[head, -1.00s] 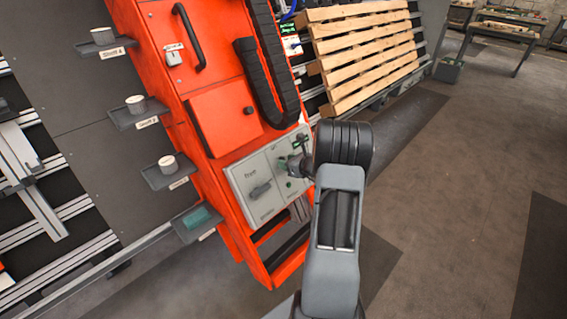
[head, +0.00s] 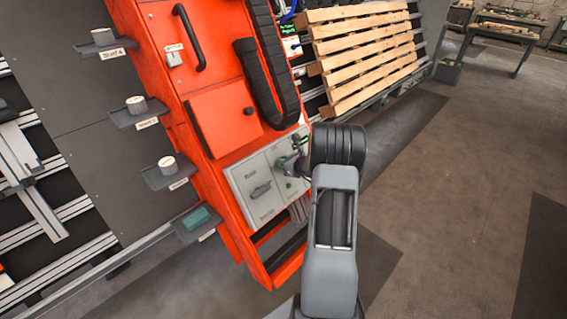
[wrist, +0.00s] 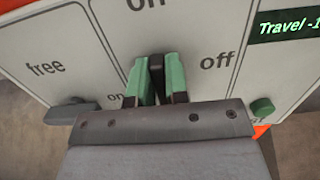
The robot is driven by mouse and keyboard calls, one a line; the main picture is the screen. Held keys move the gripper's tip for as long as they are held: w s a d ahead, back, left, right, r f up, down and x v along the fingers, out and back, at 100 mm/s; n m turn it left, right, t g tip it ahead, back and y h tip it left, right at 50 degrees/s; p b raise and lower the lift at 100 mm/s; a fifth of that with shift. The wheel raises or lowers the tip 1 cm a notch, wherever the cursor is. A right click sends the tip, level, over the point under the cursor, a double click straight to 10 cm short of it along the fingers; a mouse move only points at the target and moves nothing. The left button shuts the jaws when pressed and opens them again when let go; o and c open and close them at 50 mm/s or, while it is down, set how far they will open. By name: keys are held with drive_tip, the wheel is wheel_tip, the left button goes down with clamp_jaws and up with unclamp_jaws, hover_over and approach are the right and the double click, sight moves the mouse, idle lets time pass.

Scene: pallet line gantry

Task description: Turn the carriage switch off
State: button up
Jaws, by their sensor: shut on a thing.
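The carriage switch is a dark handle (wrist: 156,78) on a pale grey panel. In the wrist view it stands between the two green fingertips of my gripper (wrist: 158,82), which is shut on it. The handle points up toward the upper "on" label, while the "off" label (wrist: 216,62) is to its right. In the head view my gripper (head: 290,163) is at the right part of the grey panel (head: 262,208), partly hidden behind my own arm. The base of the switch is hidden by my gripper.
A second dark handle (wrist: 72,110) sits left of my gripper under the "free" label. A green button (wrist: 262,108) is at the right, below a travel display (wrist: 285,26). The orange cabinet (head: 222,125) carries the panel. A wooden pallet (head: 365,55) leans behind it.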

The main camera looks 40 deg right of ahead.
drive_tip(key=shift+f+n+b, duration=0.15)
drive_tip(key=shift+n+b, duration=0.15)
drive_tip(key=shift+b, duration=0.3)
clamp_jaws()
drive_tip(key=shift+f+n+b, duration=0.1)
drive_tip(key=shift+n+b, duration=0.2)
drive_tip(key=shift+b, duration=0.15)
drive_tip(key=n+b, duration=0.2)
drive_tip(key=b, duration=0.1)
drive_tip(key=shift+a+f+n+b, duration=0.1)
drive_tip(key=shift+f+n+b, duration=0.05)
drive_tip(key=shift+n+b, duration=0.2)
drive_tip(key=n+b, duration=0.2)
drive_tip(key=b, duration=0.1)
drive_tip(key=n+b, duration=0.3)
drive_tip(key=b, duration=0.1)
drive_tip(key=shift+s+a+f+n+g+y, duration=0.1)
drive_tip(key=shift+a+n+g+y, duration=0.1)
drive_tip(key=shift+n+g+y, duration=0.15)
drive_tip(key=n+b, duration=0.2)
drive_tip(key=b, duration=0.1)
drive_tip(key=n+b, duration=0.3)
drive_tip(key=shift+s+a+f+y, duration=0.1)
drive_tip(key=shift+s+y, duration=0.05)
drive_tip(key=shift+y, duration=0.1)
drive_tip(key=n+g+b, duration=0.1)
drive_tip(key=n+b, duration=0.3)
